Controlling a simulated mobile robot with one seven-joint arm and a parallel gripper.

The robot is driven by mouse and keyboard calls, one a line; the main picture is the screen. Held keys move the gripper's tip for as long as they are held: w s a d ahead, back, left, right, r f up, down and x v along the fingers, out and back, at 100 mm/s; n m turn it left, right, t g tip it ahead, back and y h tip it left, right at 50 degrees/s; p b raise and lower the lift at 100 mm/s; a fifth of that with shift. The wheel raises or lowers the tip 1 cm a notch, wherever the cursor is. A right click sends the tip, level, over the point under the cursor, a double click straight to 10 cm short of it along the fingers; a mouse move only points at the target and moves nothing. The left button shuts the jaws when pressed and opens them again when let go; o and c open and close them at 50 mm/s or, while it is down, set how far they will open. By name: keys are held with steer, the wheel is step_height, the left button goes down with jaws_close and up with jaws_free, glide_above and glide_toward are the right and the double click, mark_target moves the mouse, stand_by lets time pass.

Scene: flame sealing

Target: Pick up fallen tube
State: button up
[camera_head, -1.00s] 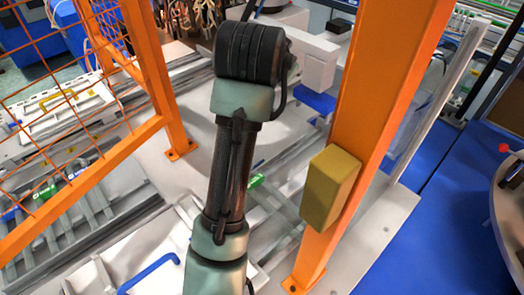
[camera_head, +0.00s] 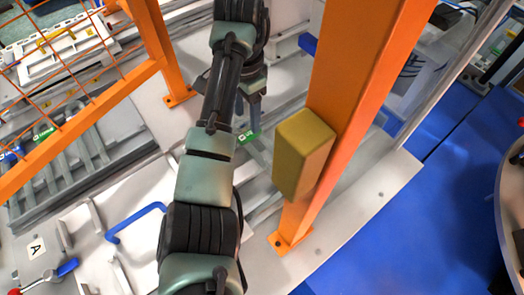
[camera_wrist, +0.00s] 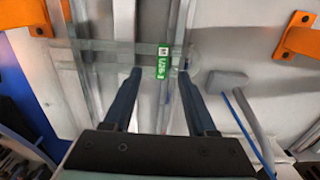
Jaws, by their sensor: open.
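The fallen tube (camera_wrist: 110,56) is clear, with a green printed label (camera_wrist: 163,62). In the wrist view it lies on its side across the picture over pale metal rails. Its outline is faint. In the head view its green label (camera_head: 247,136) shows just right of my arm, and the clear part is hard to make out. My gripper (camera_wrist: 159,74) is open and empty. Its two dark blue fingers point at the tube, with the label between the tips in the picture. I cannot tell the remaining gap. In the head view my gripper (camera_head: 249,106) is partly hidden by my arm.
An orange post (camera_head: 350,85) with a yellow box (camera_head: 303,155) stands right of my arm. Orange mesh fencing (camera_head: 85,110) stands at the left. A blue handle (camera_head: 135,222) is on the white table at lower left. Blue floor (camera_head: 440,190) lies open at right.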

mark_target(249, 133)
steer(key=shift+w+d+f, duration=0.1)
steer(key=shift+d+f, duration=0.05)
steer(key=shift+f, duration=0.8)
steer(key=f, duration=0.2)
steer(key=f+p, duration=0.1)
steer(key=f, duration=0.1)
steer(key=shift+w+f, duration=0.2)
steer(key=shift+f, duration=0.05)
jaws_close()
